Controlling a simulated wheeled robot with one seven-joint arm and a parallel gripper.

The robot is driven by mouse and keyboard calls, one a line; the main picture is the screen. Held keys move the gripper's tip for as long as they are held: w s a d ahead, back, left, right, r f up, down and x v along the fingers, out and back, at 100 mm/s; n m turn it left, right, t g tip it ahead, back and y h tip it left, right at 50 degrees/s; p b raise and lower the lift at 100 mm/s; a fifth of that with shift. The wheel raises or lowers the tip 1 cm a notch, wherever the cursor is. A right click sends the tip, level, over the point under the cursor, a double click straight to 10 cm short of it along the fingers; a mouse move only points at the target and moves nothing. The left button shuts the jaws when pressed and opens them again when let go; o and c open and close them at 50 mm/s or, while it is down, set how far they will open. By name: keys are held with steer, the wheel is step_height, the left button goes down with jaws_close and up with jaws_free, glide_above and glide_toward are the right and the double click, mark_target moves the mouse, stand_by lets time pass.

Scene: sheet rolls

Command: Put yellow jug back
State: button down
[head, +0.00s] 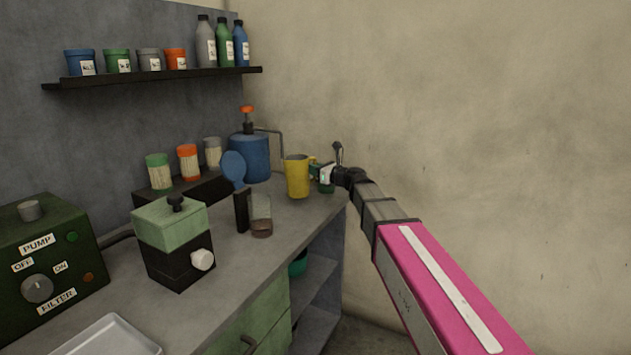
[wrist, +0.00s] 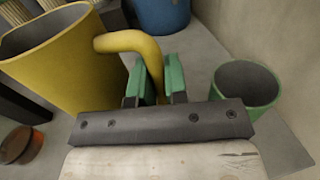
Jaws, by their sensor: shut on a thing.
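The yellow jug (head: 297,176) is upright at the right end of the counter in the head view, in front of the blue canister. In the wrist view the jug (wrist: 58,60) fills the upper left, with its handle toward my gripper. My gripper (wrist: 157,85) has its green fingers shut on the jug's handle, one on each side of it. In the head view my gripper (head: 318,172) reaches in from the right. I cannot tell whether the jug's base touches the counter.
A green cup (wrist: 246,84) stands just right of my gripper. The blue canister (head: 249,158) is behind the jug, and a dark block with a glass (head: 260,213) is to the front left. The counter's right edge and the wall are close. A shelf (head: 160,76) holds pots and bottles.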

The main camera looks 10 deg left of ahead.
steer(key=shift+w+d+f, duration=0.1)
steer(key=shift+w+f, duration=0.05)
steer(key=shift+f, duration=1.95)
steer(key=shift+f, duration=0.15)
steer(key=c, duration=1.1)
jaws_free()
